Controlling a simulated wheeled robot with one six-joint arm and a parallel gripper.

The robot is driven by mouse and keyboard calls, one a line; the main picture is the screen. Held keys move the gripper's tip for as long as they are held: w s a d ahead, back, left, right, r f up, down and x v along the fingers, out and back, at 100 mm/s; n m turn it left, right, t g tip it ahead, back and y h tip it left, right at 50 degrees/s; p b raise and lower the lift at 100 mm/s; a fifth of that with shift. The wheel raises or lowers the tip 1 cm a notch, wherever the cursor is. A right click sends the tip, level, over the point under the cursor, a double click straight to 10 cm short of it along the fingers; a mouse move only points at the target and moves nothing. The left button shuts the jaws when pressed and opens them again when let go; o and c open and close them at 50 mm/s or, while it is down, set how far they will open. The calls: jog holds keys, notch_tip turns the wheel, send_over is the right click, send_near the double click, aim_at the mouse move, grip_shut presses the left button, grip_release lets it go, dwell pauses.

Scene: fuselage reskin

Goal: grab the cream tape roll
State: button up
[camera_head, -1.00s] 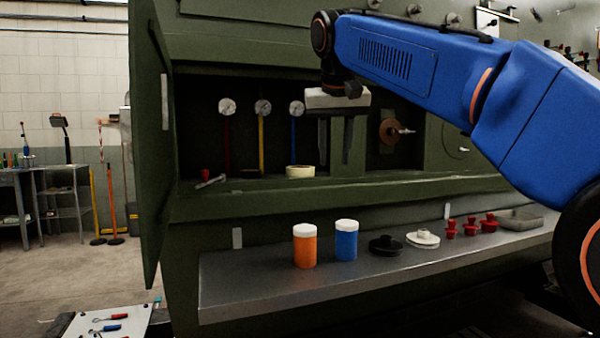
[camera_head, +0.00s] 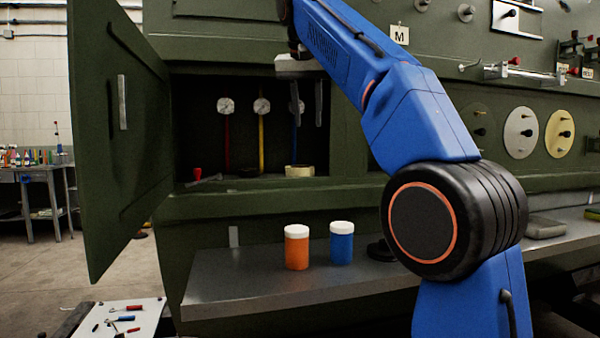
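The cream tape roll (camera_head: 299,171) lies flat on the floor of the open compartment in the green fuselage panel, near its front edge. My gripper (camera_head: 308,123) hangs in front of or inside the compartment with its fingers pointing down. The fingers are apart, with nothing seen between them. The fingertips show above and slightly right of the roll, not touching it. How far they are from it in depth is hard to tell.
Gauges (camera_head: 262,106) with coloured tubes stand behind the roll. A red-ended tool (camera_head: 198,174) lies to its left. The hinged door (camera_head: 120,140) stands open at the left. Orange (camera_head: 297,248) and blue (camera_head: 342,243) jars stand on the shelf (camera_head: 250,285) below.

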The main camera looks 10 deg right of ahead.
send_over(311, 167)
jog(key=s+a, duration=0.1)
jog(key=s, duration=0.1)
notch_tip(311, 167, down, 9)
jog(key=shift+s+r, duration=0.15)
jog(key=shift+r, duration=0.05)
jog(key=shift+x, duration=2.55)
jog(key=shift+s+f, duration=0.1)
jog(key=shift+s, duration=0.05)
jog(key=shift+c, duration=0.4)
grip_shut()
